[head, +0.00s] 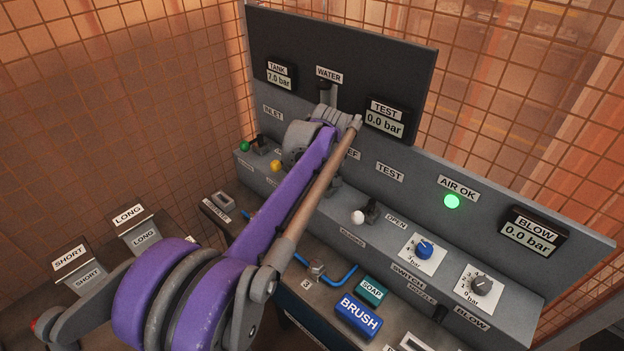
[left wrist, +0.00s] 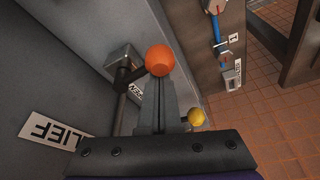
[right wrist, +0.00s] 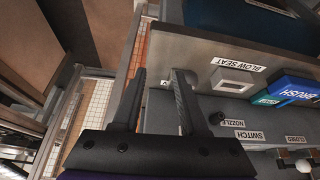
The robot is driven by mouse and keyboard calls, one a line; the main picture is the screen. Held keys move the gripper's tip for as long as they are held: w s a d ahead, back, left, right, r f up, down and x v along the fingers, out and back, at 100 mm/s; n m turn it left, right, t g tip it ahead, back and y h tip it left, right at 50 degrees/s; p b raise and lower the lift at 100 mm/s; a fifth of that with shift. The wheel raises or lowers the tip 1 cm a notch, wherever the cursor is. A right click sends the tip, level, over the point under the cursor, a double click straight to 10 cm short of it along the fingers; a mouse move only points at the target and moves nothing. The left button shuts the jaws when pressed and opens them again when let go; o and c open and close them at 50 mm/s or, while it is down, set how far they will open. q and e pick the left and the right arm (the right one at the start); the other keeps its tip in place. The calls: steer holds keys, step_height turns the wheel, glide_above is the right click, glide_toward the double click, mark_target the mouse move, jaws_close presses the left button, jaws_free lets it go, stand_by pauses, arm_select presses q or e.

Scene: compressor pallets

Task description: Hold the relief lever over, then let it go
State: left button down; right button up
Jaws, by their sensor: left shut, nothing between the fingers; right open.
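The relief lever has an orange ball knob (left wrist: 160,59) on a dark arm from a grey valve block, beside the upside-down RELIEF label (left wrist: 54,132) in the left wrist view. My left gripper (left wrist: 160,84) is shut and empty, its fingertips right at the knob's near edge. I cannot tell whether they touch it. In the head view my left arm hides the lever and the fingers; only the end of the RELIEF label (head: 352,155) shows. My right gripper (right wrist: 160,76) is open and empty near the bench's BLOW SEAT end, outside the head view.
A yellow knob (left wrist: 197,117) sits close beside my left fingers. A green knob (head: 245,146) and white knob (head: 358,217) stand along the panel. The gauges (head: 384,122) read tank 7.0, test 0.0 and blow 0.0 bar. The AIR OK lamp (head: 452,201) glows green. BRUSH block (head: 358,315) lies in front.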

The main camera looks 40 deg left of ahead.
arm_select(q)
steer(key=n, duration=0.1)
steer(key=d+n+g, duration=0.1)
steer(key=n, duration=0.1)
steer(key=shift+d+p, duration=0.3)
steer(key=shift+p, duration=0.05)
steer(key=shift+d+n, duration=0.3)
steer(key=shift+n, duration=0.1)
arm_select(e)
steer(key=shift+w+r, duration=0.15)
steer(key=shift+r, duration=0.45)
arm_select(q)
steer(key=shift+d, duration=0.1)
stand_by(0.6)
steer(key=a, duration=0.4)
steer(key=shift+f, duration=0.3)
steer(key=v, duration=0.9)
steer(key=shift+w+d+f+p, duration=0.1)
steer(key=shift+w+d+p, duration=0.15)
steer(key=shift+p, duration=0.1)
steer(key=shift+r, duration=0.5)
arm_select(e)
steer(key=shift+w+a+r, duration=0.4)
steer(key=shift+a, duration=0.1)
